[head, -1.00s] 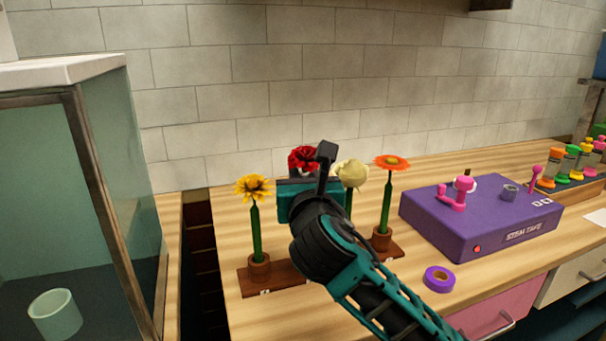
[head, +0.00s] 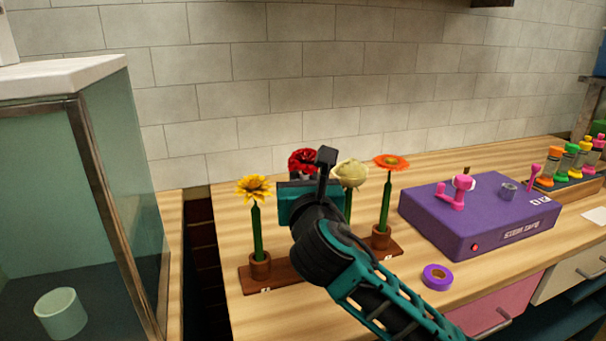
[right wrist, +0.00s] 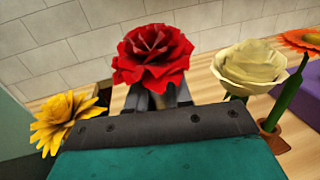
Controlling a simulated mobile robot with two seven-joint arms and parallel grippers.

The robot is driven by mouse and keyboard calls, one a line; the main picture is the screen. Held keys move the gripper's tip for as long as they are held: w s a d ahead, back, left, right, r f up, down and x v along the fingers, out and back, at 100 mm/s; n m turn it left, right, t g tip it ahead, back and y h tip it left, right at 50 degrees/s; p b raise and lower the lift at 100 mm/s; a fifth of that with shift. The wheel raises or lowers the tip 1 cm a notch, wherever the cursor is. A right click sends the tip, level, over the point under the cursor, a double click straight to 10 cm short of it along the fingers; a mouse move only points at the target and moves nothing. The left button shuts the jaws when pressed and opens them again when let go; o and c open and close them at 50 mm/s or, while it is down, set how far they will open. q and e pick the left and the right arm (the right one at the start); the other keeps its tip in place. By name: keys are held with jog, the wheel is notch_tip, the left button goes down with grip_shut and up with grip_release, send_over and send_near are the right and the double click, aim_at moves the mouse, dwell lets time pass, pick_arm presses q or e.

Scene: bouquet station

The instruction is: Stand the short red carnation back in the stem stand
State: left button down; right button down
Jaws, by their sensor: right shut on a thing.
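The red carnation (head: 302,159) shows its ruffled head just behind my right gripper in the head view. In the right wrist view its head (right wrist: 153,57) rises beyond the gripper body, above the dark fingers. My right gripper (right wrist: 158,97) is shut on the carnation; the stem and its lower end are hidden. The brown stem stand (head: 282,277) lies on the counter beneath, with a yellow flower (head: 253,188), a cream flower (head: 349,174) and an orange flower (head: 391,163) in it. My gripper hides the stand's middle, so I cannot tell whether the carnation sits in a cup. My left gripper is not in view.
A purple stem tape box (head: 478,220) stands to the right, with a purple tape roll (head: 437,277) in front of it. A glass-sided cabinet (head: 120,190) holding a pale cup (head: 61,313) is at the left, across a dark gap. A tiled wall rises behind.

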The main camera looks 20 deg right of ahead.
jog(key=shift+f, duration=0.8)
dwell(0.4)
jog(key=shift+f+p, duration=0.2)
jog(key=shift+p, duration=0.15)
jog(key=shift+f+p, duration=0.3)
jog(key=shift+f, duration=0.7)
dwell(1.0)
jog(key=shift+c, duration=2)
grip_release()
jog(key=shift+s, duration=0.1)
